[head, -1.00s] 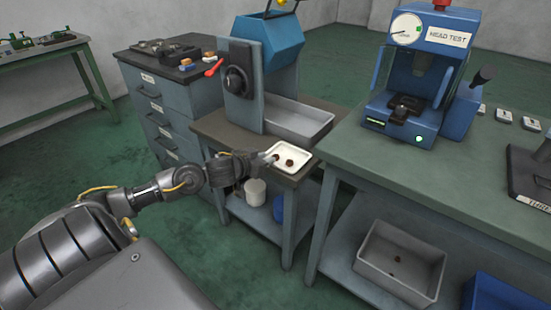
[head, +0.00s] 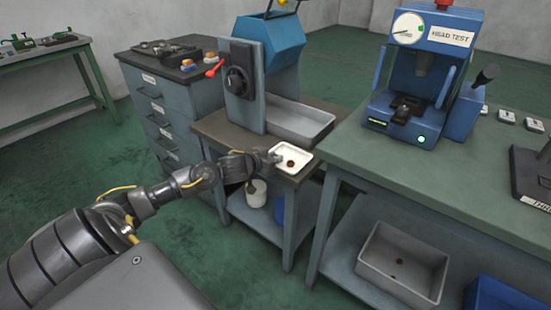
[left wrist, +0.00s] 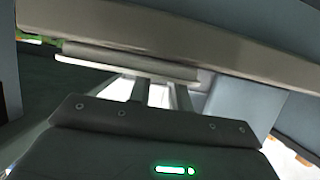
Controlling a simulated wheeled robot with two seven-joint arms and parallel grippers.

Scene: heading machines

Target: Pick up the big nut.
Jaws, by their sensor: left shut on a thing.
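A white tray (head: 303,153) sits on the small bench at the front edge. One brown nut (head: 291,163) shows in it, just right of my left gripper's fingertips. My left gripper (head: 276,157) reaches in from the left over the tray's left side and is shut on a nut, which the fingers hide; I cannot compare the two nuts' sizes. In the left wrist view the two fingers (left wrist: 160,92) run up towards a pale rim, and their tips are out of sight. My right gripper is not in view.
A machine with a grey trough (head: 300,122) stands behind the tray. A blue head-test press (head: 425,75) stands on the green-topped table (head: 360,165) to the right. A grey bin (head: 402,262) is on its lower shelf. A drawer cabinet (head: 165,100) stands left.

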